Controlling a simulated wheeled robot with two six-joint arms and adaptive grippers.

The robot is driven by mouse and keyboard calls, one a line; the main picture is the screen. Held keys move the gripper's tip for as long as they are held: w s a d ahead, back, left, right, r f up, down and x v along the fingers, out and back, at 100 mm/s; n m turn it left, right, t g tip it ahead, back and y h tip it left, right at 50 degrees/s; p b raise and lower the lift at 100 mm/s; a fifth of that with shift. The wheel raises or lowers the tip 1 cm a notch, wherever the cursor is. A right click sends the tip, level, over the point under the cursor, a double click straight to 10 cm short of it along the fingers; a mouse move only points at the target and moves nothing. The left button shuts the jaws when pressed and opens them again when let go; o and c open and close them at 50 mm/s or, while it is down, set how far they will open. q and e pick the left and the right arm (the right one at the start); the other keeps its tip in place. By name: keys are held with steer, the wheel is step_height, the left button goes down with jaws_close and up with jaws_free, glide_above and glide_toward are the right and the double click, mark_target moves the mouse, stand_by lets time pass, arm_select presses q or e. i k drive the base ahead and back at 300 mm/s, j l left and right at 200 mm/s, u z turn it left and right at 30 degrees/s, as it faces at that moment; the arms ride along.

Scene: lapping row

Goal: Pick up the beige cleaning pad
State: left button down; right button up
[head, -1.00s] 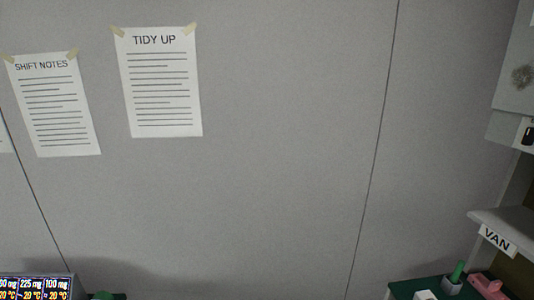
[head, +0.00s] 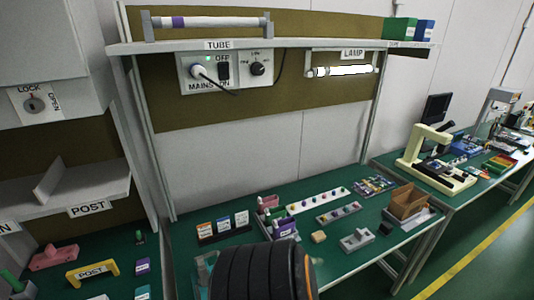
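A small beige block, which looks like the beige cleaning pad (head: 319,237), lies on the green bench top (head: 345,262) in the head view. It is left of a light grey fixture with a knob (head: 357,240) and right of a holder with a purple part (head: 284,228). Nothing touches the pad from above. Neither of my grippers can be made out in this view. The front of the bench left of the pad is partly hidden.
Racked small cards (head: 223,225), a white strip with several knobs (head: 318,201) and a brown open box (head: 407,202) stand around the pad. A shelf (head: 280,44) with a tube hangs above. A cream microscope (head: 432,160) is on the right bench. Bench right of the pad's front is clear.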

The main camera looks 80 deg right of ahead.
mark_target(318, 237)
steer(key=z, duration=3.3)
steer(key=l, duration=0.4)
